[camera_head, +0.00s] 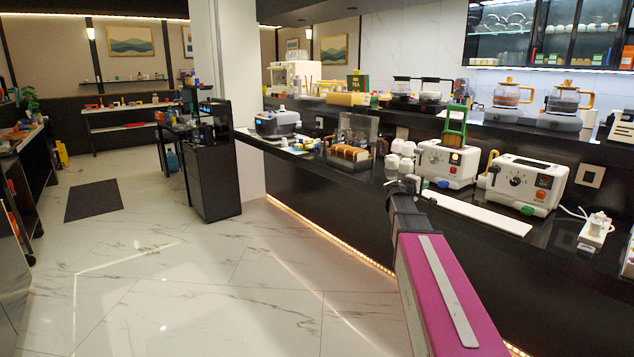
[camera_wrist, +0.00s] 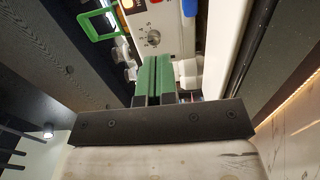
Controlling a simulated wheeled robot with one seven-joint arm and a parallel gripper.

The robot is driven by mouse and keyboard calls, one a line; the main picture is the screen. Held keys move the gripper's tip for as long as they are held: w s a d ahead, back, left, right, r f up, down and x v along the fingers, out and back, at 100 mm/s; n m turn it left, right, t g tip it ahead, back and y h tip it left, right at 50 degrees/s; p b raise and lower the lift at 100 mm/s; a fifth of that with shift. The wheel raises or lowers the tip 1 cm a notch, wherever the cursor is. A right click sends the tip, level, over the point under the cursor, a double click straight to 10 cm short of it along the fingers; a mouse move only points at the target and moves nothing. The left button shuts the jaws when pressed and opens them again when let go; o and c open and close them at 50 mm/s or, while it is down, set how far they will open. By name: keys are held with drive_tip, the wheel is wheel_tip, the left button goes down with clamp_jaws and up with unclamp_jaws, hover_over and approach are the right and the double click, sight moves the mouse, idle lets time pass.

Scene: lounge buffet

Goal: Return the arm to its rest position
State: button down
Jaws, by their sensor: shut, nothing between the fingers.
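My arm reaches forward from the bottom right of the head view, its magenta link leading to the dark wrist. My gripper (camera_head: 406,184) is at the front edge of the dark counter (camera_head: 330,185), beside the white toaster (camera_head: 446,162) with a green frame on top. In the wrist view my gripper (camera_wrist: 153,80) shows its two green finger pads together, with nothing held between them. The toaster's front with its dial (camera_wrist: 153,38) appears beyond the fingers there. Whether the fingers touch anything is hard to tell.
A second white toaster (camera_head: 527,186) stands to the right. A long white board (camera_head: 475,211) lies along the counter's front. White cups (camera_head: 400,155) and a rack of bread (camera_head: 350,152) are on the left. The marble floor (camera_head: 210,290) left of the counter is clear.

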drive_tip(key=s+a+f+m+g+y, duration=0.2)
drive_tip(key=s+a+f+g+y, duration=0.15)
drive_tip(key=s+f, duration=0.55)
drive_tip(key=s+a+f+m+g+y, duration=0.2)
drive_tip(key=s+a+f+m+g, duration=0.3)
drive_tip(key=f, duration=0.6)
drive_tip(key=s+a+f+g+y, duration=0.1)
drive_tip(key=s+a+f+y, duration=0.3)
drive_tip(key=s, duration=0.5)
drive_tip(key=s+a+f+g+y, duration=0.1)
drive_tip(key=s+a+f+y, duration=0.3)
drive_tip(key=s+a+f, duration=0.3)
drive_tip(key=shift+s+a+f, duration=0.4)
drive_tip(key=shift+s+a, duration=0.75)
drive_tip(key=shift+s, duration=0.1)
drive_tip(key=shift+g+y, duration=0.25)
